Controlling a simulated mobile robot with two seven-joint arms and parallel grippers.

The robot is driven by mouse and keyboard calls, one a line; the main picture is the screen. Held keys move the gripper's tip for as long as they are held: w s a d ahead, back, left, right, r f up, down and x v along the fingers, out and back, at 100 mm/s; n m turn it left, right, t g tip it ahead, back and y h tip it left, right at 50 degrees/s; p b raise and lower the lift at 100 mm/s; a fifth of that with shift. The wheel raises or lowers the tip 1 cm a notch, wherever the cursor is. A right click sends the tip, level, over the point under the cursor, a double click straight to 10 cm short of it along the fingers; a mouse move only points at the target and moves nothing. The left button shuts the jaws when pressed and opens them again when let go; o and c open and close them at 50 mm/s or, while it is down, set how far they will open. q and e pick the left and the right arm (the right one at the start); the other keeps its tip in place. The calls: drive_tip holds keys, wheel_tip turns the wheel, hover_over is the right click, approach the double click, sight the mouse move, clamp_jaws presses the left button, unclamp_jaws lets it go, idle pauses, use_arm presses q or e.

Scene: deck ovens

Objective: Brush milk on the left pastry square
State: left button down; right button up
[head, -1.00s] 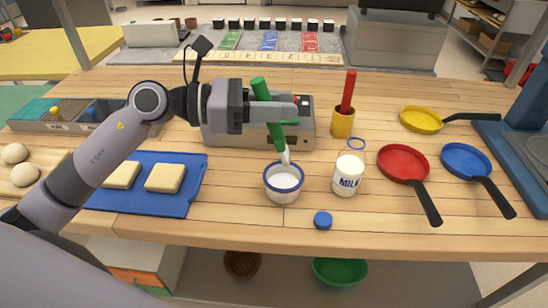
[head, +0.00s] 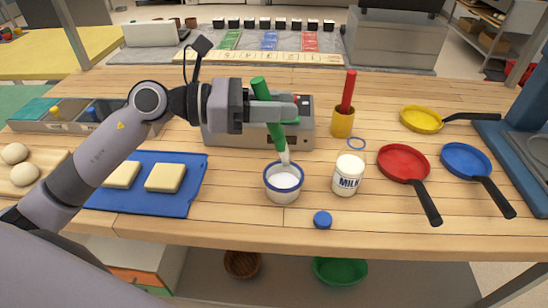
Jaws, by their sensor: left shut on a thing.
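My left gripper (head: 278,110) is shut on a green-handled brush (head: 272,125), held tilted above the white bowl with a blue rim (head: 283,196). The brush's pale tip reaches down to the bowl's far rim; I cannot tell whether it touches the white contents. Two pale pastry squares lie on a blue mat (head: 190,203): the left pastry square (head: 122,175), partly hidden by my left arm, and the right pastry square (head: 165,178). A white milk jar (head: 348,176) stands right of the bowl. My right gripper is not in view.
A blue cap (head: 322,219) lies in front of the bowl. A yellow cup (head: 342,123) with a red-handled tool stands behind the milk jar. Red (head: 402,162), blue (head: 465,160) and yellow (head: 420,119) pans lie at right. A grey machine (head: 222,135) stands behind the brush.

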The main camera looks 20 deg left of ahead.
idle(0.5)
use_arm(q)
drive_tip(key=shift+r+p, duration=1.5)
drive_tip(key=shift+r, duration=0.55)
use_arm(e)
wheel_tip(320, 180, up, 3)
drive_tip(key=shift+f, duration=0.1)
